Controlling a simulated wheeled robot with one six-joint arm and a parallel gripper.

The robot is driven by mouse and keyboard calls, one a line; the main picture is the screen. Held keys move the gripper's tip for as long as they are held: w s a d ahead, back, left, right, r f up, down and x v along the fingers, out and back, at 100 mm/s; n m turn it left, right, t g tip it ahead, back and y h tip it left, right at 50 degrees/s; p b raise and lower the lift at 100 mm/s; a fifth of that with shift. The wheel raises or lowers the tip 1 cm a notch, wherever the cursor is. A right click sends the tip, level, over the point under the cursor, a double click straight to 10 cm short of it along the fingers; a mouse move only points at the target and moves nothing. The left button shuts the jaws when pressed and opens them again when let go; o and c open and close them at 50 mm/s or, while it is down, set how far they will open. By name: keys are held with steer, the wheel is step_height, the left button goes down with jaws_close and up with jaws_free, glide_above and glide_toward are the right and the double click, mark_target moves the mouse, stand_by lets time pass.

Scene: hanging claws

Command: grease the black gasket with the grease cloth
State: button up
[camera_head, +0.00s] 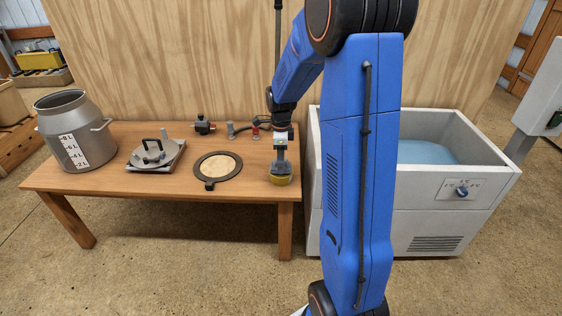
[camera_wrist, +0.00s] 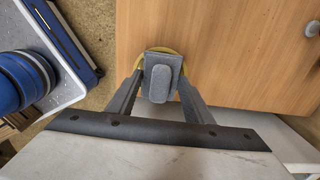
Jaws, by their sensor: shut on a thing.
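The black gasket (camera_head: 203,176) lies flat on the wooden table as a dark ring with a small tab towards the front. Pale wood shows through its middle. My gripper (camera_head: 279,160) is at the table's right end, to the right of the gasket and apart from it. It is shut on a grey block with a round yellow pad (camera_head: 280,181) below, which seems to be the grease cloth. In the wrist view the grey block (camera_wrist: 161,80) sits between the fingers, with the yellow rim behind it. I cannot tell whether the pad touches the table.
A metal can (camera_head: 75,125) with a level scale stands at the table's left end. A round lid with a handle (camera_head: 154,153) is beside it. Small fittings (camera_head: 204,126) lie at the back by the plywood wall. A grey tub of blue liquid (camera_head: 480,150) stands right of the table.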

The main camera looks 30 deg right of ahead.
steer(key=shift+f, duration=0.55)
stand_by(1.9)
steer(key=shift+r, duration=0.1)
steer(key=shift+r, duration=3.45)
steer(key=shift+f, duration=0.15)
steer(key=shift+f, duration=3.3)
steer(key=shift+w+r, duration=0.1)
steer(key=shift+r, duration=0.2)
steer(key=shift+c, duration=0.4)
steer(key=shift+r, duration=3.2)
